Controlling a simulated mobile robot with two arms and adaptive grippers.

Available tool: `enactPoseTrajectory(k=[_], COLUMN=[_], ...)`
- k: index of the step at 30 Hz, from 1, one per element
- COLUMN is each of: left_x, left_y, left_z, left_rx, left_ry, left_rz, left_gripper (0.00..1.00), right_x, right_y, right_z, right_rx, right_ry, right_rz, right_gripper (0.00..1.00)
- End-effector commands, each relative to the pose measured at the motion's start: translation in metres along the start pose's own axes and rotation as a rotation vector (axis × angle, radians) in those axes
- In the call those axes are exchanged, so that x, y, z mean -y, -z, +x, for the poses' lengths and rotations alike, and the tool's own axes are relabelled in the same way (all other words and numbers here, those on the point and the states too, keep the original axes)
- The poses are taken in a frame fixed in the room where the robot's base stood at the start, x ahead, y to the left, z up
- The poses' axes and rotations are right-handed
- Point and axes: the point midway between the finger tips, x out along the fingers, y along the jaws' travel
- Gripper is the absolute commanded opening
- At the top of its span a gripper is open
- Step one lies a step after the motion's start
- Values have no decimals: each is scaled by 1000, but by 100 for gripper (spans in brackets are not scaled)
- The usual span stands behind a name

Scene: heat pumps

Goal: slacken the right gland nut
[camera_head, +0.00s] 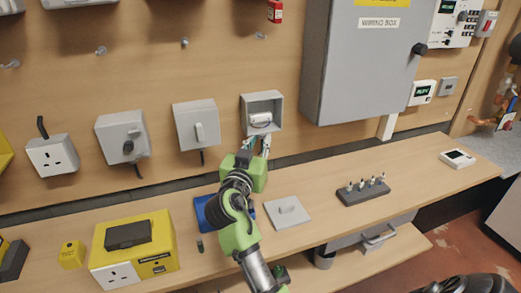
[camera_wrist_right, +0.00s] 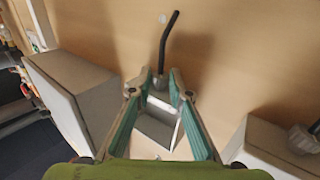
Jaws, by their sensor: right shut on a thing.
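The open grey box (camera_head: 276,101) is on the wooden wall, with a white part (camera_head: 260,119) inside. My right gripper (camera_head: 257,146) reaches up to its underside and hides the gland there. In the right wrist view, the gripper (camera_wrist_right: 159,88) has its green-padded fingers on either side of a small grey gland nut (camera_wrist_right: 159,82), shut on it. A bent black cable (camera_wrist_right: 168,38) comes out of this nut. A second gland nut is not clearly visible. My left gripper is out of view.
Closed grey boxes (camera_head: 196,125) hang to the left, and the large wiring box (camera_head: 350,65) stands close to the right.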

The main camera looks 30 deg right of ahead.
Motion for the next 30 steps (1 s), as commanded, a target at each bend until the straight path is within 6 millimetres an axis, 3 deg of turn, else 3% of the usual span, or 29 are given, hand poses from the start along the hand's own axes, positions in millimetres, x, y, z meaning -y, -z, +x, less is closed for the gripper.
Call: enactPoseTrajectory(k=[14,15,17,30], left_x=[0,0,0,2], left_y=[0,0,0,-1], left_z=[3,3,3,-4], left_rx=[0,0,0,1], left_ry=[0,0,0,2], left_rz=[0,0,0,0], left_gripper=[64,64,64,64], right_x=[0,0,0,-1], right_y=[3,3,3,4], right_z=[0,0,0,0], right_rx=[-6,-6,-6,-4], right_ry=[-14,-14,-14,1], right_rz=[0,0,1,-2], right_gripper=[0,23,35,35])
